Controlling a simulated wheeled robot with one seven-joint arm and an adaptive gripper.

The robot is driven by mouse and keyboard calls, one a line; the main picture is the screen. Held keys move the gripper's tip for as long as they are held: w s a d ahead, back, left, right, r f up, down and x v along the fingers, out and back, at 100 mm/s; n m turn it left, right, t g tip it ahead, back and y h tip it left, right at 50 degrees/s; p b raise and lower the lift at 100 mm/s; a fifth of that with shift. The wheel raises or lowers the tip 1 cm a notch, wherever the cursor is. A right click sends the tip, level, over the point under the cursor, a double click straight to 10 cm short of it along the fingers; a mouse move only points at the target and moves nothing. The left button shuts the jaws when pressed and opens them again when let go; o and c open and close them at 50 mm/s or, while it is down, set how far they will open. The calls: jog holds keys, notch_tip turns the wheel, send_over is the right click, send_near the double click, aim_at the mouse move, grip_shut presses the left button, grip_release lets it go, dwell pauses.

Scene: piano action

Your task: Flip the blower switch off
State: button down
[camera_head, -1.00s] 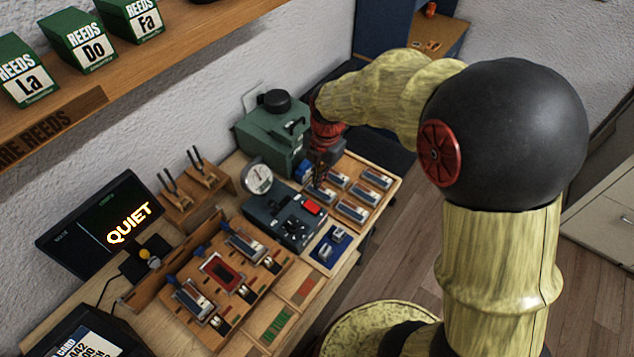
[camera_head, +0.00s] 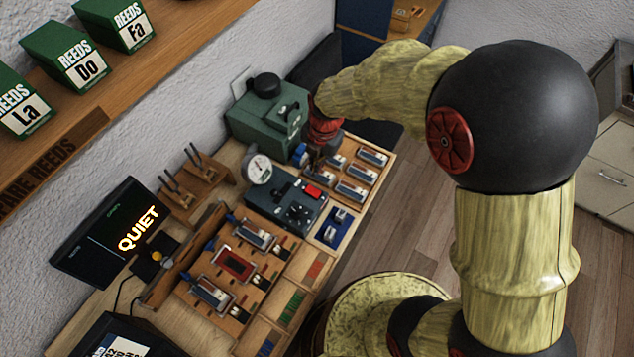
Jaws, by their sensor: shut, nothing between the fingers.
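A green box-shaped machine (camera_head: 262,128), probably the blower, stands against the wall at the back of the bench. It has a black round cap (camera_head: 266,85) on top and a small dark lever-like part (camera_head: 293,113) on its upper right; which way any switch is set is too small to tell. My gripper (camera_head: 314,164) hangs from its red wrist just right of the green machine, pointing down beside a blue knob (camera_head: 300,154). It is shut and empty. Whether the fingertips touch anything cannot be told.
A round gauge (camera_head: 258,168) and a dark blue-grey box with a red button (camera_head: 288,205) stand in front of the green machine. Reed parts lie on a wooden tray (camera_head: 384,173) at right. A screen (camera_head: 115,235) reads "QUIET". A shelf (camera_head: 190,55) overhangs at left.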

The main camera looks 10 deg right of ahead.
aim_at(310, 191)
jog(key=shift+f, duration=0.1)
jog(key=f, duration=0.4)
jog(key=a+f, duration=0.1)
jog(key=f, duration=0.4)
jog(key=w+f, duration=0.1)
jog(key=f, duration=0.3)
jog(key=shift+a+f, duration=0.2)
jog(key=shift+f, duration=0.15)
